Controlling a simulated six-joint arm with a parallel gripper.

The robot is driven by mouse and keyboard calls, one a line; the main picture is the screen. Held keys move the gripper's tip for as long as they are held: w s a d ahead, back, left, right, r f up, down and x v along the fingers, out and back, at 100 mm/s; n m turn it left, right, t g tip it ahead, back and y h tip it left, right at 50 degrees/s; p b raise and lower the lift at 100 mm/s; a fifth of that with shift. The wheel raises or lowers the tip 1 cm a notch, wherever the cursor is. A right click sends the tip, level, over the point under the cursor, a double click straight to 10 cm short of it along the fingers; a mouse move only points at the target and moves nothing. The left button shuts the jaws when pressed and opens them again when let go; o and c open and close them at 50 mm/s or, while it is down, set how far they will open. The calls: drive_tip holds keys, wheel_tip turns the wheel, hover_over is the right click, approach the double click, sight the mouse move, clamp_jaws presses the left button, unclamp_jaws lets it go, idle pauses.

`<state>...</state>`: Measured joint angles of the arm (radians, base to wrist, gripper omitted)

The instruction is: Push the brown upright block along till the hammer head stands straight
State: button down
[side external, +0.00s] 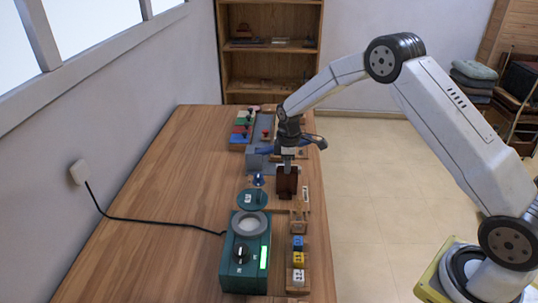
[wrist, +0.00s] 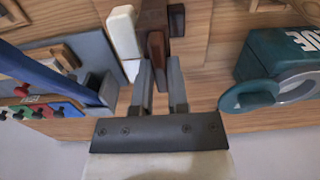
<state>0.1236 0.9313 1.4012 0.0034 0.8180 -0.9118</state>
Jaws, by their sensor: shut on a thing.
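The brown upright block (side external: 287,182) stands on the wooden bench, under my gripper (side external: 287,161). In the wrist view my gripper (wrist: 159,68) has its fingers on either side of the dark brown block (wrist: 157,48) and is shut on it. A cream-white piece (wrist: 123,31), which looks like the hammer head, leans slightly beside the block on the left. It also shows as a small pale piece (side external: 305,194) right of the block in the side view. A reddish-brown piece (wrist: 177,20) adjoins the block. The block's lower part is hidden in the wrist view.
A teal machine (side external: 246,255) with a round grey pan stands in front. A wooden rack (side external: 298,283) of coloured cubes is to its right. A grey tray (side external: 262,135) and coloured blocks (side external: 240,133) lie behind. A cable (side external: 150,219) crosses the clear left side.

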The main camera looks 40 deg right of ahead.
drive_tip(key=shift+w+d+r, duration=0.1)
drive_tip(key=shift+w+d, duration=0.1)
drive_tip(key=c, duration=0.8)
unclamp_jaws()
drive_tip(key=shift+o, duration=0.9)
wheel_tip(320, 180, up, 7)
drive_tip(key=shift+r, duration=0.35)
drive_tip(key=shift+s, duration=0.1)
